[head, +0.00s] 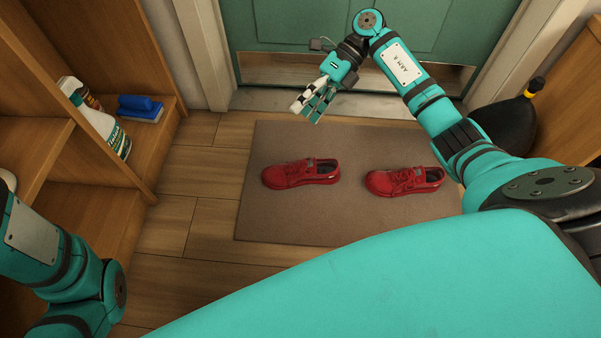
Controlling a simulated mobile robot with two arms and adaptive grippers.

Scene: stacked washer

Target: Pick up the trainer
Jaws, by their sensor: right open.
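Two red trainers lie on a brown mat (262,222). The left trainer (300,174) is near the middle of the mat, with its toe toward the left. The right trainer (402,181) is further right, close to my right forearm. My right gripper (305,112) is open and empty. In the picture it is above the left trainer, near the mat's far edge, and apart from both trainers. My left arm shows at the lower left, but its gripper is out of view.
A green door (290,25) closes off the far side. Wooden shelves at the left hold a white bottle (98,122) and a blue brush (140,106). A black object (506,124) with a yellow top stands at the right by a wooden panel. The floor left of the mat is clear.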

